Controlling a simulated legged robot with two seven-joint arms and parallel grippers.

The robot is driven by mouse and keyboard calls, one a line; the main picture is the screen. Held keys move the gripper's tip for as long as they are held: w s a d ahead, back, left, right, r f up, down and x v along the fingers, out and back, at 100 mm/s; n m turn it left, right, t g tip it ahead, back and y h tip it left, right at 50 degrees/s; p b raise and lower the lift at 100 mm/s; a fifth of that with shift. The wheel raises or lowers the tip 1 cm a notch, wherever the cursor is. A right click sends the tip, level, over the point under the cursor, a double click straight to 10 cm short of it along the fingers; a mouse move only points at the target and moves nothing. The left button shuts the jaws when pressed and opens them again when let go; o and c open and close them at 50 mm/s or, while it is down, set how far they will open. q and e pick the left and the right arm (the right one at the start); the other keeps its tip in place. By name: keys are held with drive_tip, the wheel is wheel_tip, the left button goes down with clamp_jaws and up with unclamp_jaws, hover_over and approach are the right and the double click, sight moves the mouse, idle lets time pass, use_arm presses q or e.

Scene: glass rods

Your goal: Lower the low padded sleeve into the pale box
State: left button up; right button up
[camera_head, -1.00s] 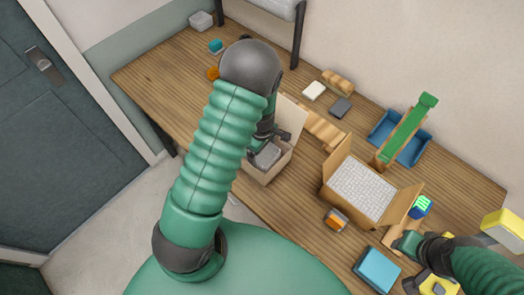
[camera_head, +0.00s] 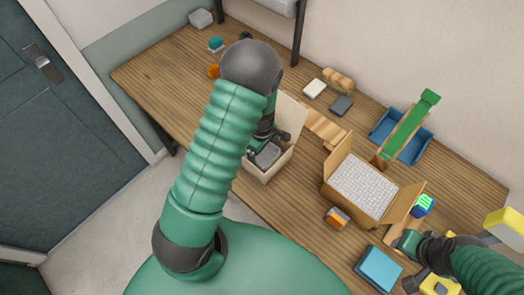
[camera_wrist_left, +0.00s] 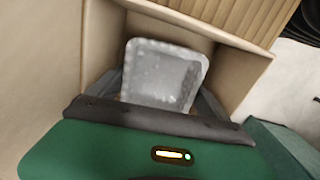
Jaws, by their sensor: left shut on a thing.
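The pale box (camera_head: 272,171) stands open near the front edge of the table, with a raised flap at its back. The low padded sleeve (camera_wrist_left: 163,75) is a grey, soft-edged piece with a shallow recess. My left gripper (camera_head: 258,150) is shut on the sleeve and holds it inside the mouth of the box. In the left wrist view the fingers sit on both sides of the sleeve, and the box walls surround it. Whether it touches the box floor is hidden. My right gripper (camera_head: 408,243) is at the lower right, beside the larger carton; its jaws are unclear.
A larger open carton (camera_head: 364,187) with white filling stands to the right. Behind it are a blue tray (camera_head: 408,148) and a green bar. An orange-grey block (camera_head: 336,218) and a blue box (camera_head: 378,268) lie near the front edge. The table's left part is mostly clear.

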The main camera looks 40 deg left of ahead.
sight(262, 155)
use_arm(q)
drive_tip(key=shift+f+b, duration=0.5)
drive_tip(key=shift+f, duration=0.2)
idle(0.4)
drive_tip(key=o, duration=1.1)
wheel_tip(262, 155, up, 17)
drive_tip(key=s+d+m+t, duration=0.2)
drive_tip(key=s+d+m, duration=0.5)
drive_tip(key=m, duration=1)
drive_tip(key=d, duration=0.3)
drive_tip(key=shift+s+f+m+t+b, duration=0.3)
drive_tip(key=shift+s+m+b, duration=0.05)
drive_tip(key=shift+s+m, duration=0.05)
